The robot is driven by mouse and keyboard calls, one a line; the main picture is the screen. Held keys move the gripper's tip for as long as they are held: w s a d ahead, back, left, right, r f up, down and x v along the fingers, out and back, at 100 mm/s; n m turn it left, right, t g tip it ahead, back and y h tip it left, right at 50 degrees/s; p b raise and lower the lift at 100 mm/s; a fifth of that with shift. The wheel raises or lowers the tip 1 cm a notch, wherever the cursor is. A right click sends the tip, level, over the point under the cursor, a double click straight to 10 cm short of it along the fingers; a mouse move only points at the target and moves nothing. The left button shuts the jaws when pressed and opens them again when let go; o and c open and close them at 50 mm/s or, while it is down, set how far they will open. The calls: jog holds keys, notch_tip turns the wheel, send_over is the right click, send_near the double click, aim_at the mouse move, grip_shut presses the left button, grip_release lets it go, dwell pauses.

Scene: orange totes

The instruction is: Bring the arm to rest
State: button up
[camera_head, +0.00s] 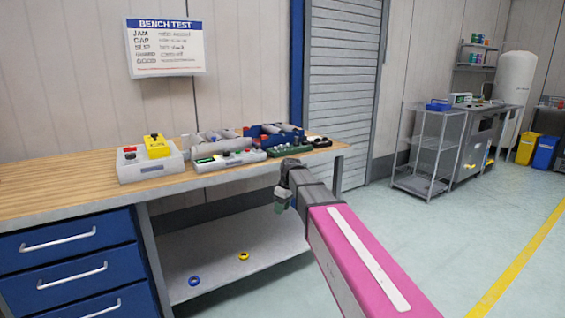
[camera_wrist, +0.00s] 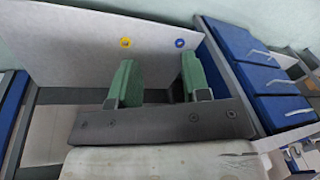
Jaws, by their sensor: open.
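My pink arm reaches forward from the lower right in the head view. My gripper (camera_head: 282,200) hangs at its far end, low beside the bench's front edge. In the wrist view its two green fingers (camera_wrist: 153,80) stand apart with nothing between them. Beyond them lies the bench's pale lower shelf (camera_wrist: 75,45), with a yellow ring (camera_wrist: 126,42) and a blue ring (camera_wrist: 179,43) on it. The fingers do not appear to touch the shelf, but the exact gap cannot be told.
The wooden bench top (camera_head: 60,195) holds a grey box with a yellow block (camera_head: 156,146) and several devices. Blue drawers (camera_head: 70,262) stand at the left. A wire-shelf cart (camera_head: 430,150) stands farther right. The floor (camera_head: 470,220) between is clear.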

jog(key=s+d+f+m+h, duration=0.2)
jog(key=s+d+f+m, duration=1)
jog(key=s+d+f, duration=0.6)
jog(key=shift+s+d+t, duration=0.4)
jog(key=shift+s+d, duration=0.25)
jog(key=shift+s, duration=0.55)
